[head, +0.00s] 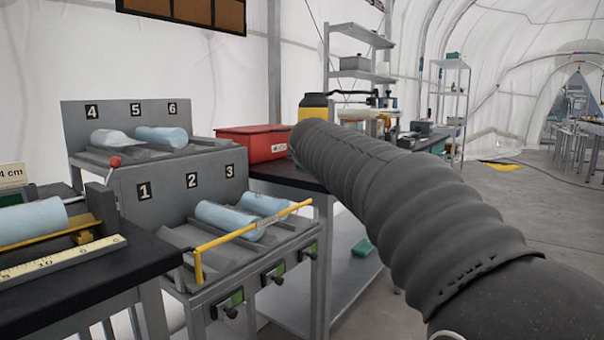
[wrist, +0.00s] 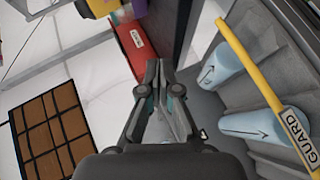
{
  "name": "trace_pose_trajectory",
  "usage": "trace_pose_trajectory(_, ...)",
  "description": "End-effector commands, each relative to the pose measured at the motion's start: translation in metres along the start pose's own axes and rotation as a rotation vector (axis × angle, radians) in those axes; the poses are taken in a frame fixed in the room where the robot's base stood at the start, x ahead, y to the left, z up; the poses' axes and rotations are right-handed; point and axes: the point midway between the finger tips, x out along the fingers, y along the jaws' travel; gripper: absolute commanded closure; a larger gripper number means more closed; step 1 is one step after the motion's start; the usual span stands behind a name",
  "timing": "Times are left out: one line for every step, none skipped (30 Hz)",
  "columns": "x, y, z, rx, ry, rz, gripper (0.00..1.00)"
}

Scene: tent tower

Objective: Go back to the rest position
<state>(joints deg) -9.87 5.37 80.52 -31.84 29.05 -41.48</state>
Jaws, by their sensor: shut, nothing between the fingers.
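My gripper (wrist: 158,75) shows in the wrist view with its two fingers together and nothing between them. In the head view my dark ribbed arm reaches in from the lower right, and the gripper is hidden behind it. In the wrist view the numbered rack's lower tier, with two pale blue cylinders (wrist: 228,62) and (wrist: 250,125), lies to the right of the fingers, apart from them.
The rack (head: 165,190) has numbered slots; cylinders (head: 225,218) lie in some. A yellow guard bar (head: 255,227) crosses its front. A red box (head: 252,143) stands behind it. A bench with a ruler (head: 60,262) is at left. Open floor (head: 540,215) lies at right.

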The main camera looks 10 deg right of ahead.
Motion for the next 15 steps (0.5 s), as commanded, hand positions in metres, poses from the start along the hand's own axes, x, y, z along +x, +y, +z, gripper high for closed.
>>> trace_pose_trajectory(-0.007,0.010,0.002,0.002,0.000,0.002,1.00)
trace_pose_trajectory(-0.010,0.013,0.004,0.002,0.000,0.002,1.00)
trace_pose_trajectory(-0.013,0.018,0.005,0.002,0.000,0.002,1.00)
trace_pose_trajectory(-0.015,0.020,0.006,0.002,0.000,0.003,1.00)
trace_pose_trajectory(-0.017,0.023,0.007,0.001,0.000,0.003,1.00)
trace_pose_trajectory(-0.019,0.025,0.009,0.002,0.000,0.002,1.00)
trace_pose_trajectory(-0.021,0.027,0.009,0.002,0.000,0.002,1.00)
trace_pose_trajectory(-0.022,0.028,0.010,0.001,0.000,0.002,1.00)
trace_pose_trajectory(-0.023,0.029,0.010,0.001,0.000,0.001,1.00)
trace_pose_trajectory(-0.024,0.030,0.011,0.004,0.000,0.000,1.00)
trace_pose_trajectory(-0.024,0.030,0.011,0.010,0.000,0.000,1.00)
trace_pose_trajectory(-0.025,0.031,0.011,0.025,-0.001,-0.001,1.00)
trace_pose_trajectory(-0.025,0.030,0.012,0.041,-0.003,-0.003,1.00)
trace_pose_trajectory(-0.025,0.029,0.013,0.062,-0.006,-0.008,1.00)
trace_pose_trajectory(-0.025,0.027,0.014,0.101,-0.011,-0.016,1.00)
